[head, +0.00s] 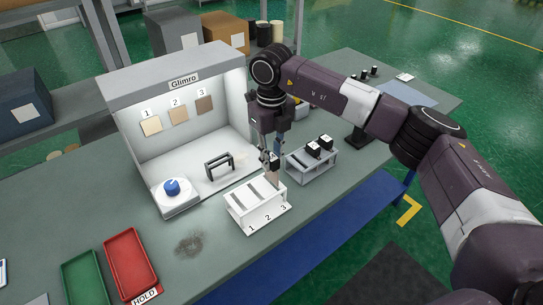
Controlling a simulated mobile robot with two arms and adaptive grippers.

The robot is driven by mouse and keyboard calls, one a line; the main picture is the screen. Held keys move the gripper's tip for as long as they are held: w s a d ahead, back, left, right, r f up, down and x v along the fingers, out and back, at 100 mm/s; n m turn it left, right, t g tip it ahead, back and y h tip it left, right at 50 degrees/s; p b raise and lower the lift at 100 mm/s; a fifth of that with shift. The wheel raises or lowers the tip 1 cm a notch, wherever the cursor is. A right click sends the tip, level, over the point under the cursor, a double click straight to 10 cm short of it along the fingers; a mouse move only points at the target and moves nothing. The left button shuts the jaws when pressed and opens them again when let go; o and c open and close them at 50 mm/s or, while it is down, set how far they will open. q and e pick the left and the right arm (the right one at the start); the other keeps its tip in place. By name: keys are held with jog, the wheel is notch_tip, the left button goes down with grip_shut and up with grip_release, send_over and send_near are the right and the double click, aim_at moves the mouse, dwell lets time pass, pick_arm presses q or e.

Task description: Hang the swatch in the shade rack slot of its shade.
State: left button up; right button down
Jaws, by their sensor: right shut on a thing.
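The shade rack (258,214) is a white slotted block on the grey bench, with 1, 2 and 3 along its front edge. My right gripper (271,168) points down just above the rack's back right end, near the slot by number 3. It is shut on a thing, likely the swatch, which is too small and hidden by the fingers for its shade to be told. Reference shades 1 (151,125), 2 (178,115) and 3 (205,104) run from light beige to brown on the booth's back wall. My left gripper is out of view.
The white Glimro light booth (120,145) stands behind the rack, with a blue knob (172,187) and a black frame stand (219,167). A small grey rack (313,170) with black pieces is at the right. Red (131,262) and green (84,278) trays lie front left.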

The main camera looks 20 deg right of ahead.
aim_at(272, 180)
dwell(0.3)
dwell(0.7)
jog(key=shift+f+b, duration=0.1)
jog(key=shift+b, duration=0.2)
jog(key=shift+f+b, duration=2.3)
jog(key=shift+f, duration=0.95)
jog(key=c, duration=1.7)
grip_release()
